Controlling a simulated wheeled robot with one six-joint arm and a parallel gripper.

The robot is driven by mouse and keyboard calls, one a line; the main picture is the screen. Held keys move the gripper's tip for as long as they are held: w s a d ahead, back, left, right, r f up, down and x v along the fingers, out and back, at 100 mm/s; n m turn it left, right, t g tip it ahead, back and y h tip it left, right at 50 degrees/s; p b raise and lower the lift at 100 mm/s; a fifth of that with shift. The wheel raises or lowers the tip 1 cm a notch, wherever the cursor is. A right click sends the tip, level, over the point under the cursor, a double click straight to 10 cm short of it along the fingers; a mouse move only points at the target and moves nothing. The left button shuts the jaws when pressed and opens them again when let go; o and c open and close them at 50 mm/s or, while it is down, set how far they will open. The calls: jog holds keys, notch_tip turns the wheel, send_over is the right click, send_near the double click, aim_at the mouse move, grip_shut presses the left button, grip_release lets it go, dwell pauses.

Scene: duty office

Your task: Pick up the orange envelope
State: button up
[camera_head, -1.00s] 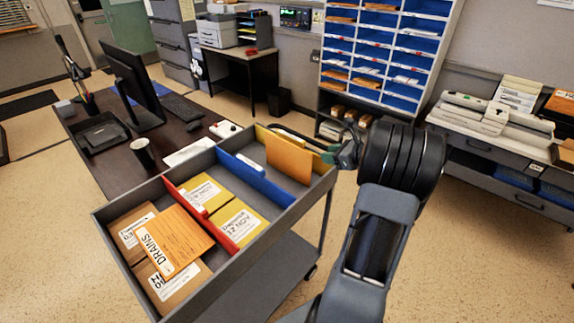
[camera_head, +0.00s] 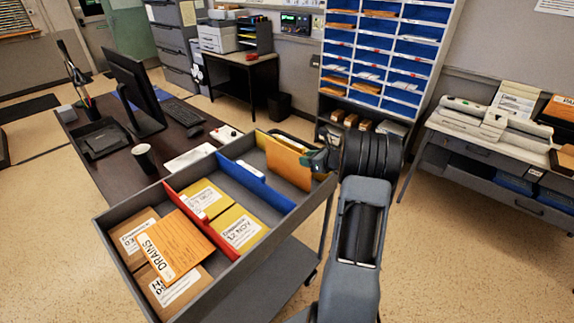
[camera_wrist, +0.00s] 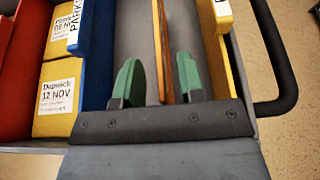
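An orange envelope (camera_head: 288,163) stands upright on edge in the far right compartment of the grey cart tray (camera_head: 103,217). In the wrist view the envelope (camera_wrist: 163,52) shows edge-on as a thin orange-brown strip. My gripper (camera_wrist: 158,80) is open, with its green fingertips on either side of this strip. Gaps show on both sides, wider on the left. In the head view my gripper (camera_head: 318,160) is at the envelope's right edge, partly hidden by my wrist. Another orange envelope (camera_head: 167,246), labelled DRAINS, lies on brown packets at the tray's near left.
Red (camera_head: 200,221) and blue (camera_head: 257,182) dividers split the tray. Yellow packets (camera_head: 238,229) lie between them. A yellow divider (camera_head: 264,140) stands behind the upright envelope. A desk with a monitor (camera_head: 134,92) is left of the cart; open floor lies right of it.

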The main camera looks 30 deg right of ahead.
jog(key=shift+x, duration=1.05)
jog(key=shift+c, duration=0.4)
grip_shut()
